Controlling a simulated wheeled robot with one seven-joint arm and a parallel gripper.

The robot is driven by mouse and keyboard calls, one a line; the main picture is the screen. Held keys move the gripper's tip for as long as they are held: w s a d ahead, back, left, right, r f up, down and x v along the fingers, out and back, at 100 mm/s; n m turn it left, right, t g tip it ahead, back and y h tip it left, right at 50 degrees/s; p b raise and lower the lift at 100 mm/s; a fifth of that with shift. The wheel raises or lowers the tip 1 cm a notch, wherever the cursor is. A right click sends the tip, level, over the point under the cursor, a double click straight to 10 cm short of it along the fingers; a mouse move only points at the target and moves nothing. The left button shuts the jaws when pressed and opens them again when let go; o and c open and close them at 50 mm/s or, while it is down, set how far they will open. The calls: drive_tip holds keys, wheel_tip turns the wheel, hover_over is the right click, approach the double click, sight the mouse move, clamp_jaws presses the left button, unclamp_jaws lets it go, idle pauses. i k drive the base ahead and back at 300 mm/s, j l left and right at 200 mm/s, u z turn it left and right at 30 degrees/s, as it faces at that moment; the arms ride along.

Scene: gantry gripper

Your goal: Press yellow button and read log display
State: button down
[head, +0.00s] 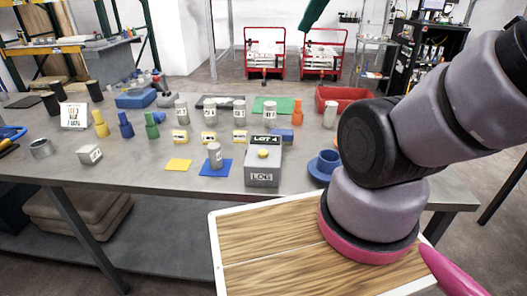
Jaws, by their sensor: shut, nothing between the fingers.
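The yellow button (263,154) is a small round cap on top of a grey box on the table. The box's front carries a LOG label (262,177). A dark display reading "LOT 4" (265,140) stands at the back of the box, behind the button. Nothing touches or covers the button. My arm rises at the right and leaves the picture at the right edge. My gripper is not in view, so its distance from the button cannot be told.
The grey table (130,178) holds several labelled grey cylinders. A blue mat (220,170) with a cylinder and a yellow mat (178,165) lie left of the box. A red bin (343,100) is at the back right.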

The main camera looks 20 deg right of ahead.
sight(262, 154)
drive_tip(key=k+j+u, duration=0.15)
drive_tip(key=k, duration=0.25)
drive_tip(key=k+j+u, duration=0.15)
drive_tip(key=k, duration=0.2)
drive_tip(key=k+j+u, duration=0.15)
drive_tip(key=k, duration=0.25)
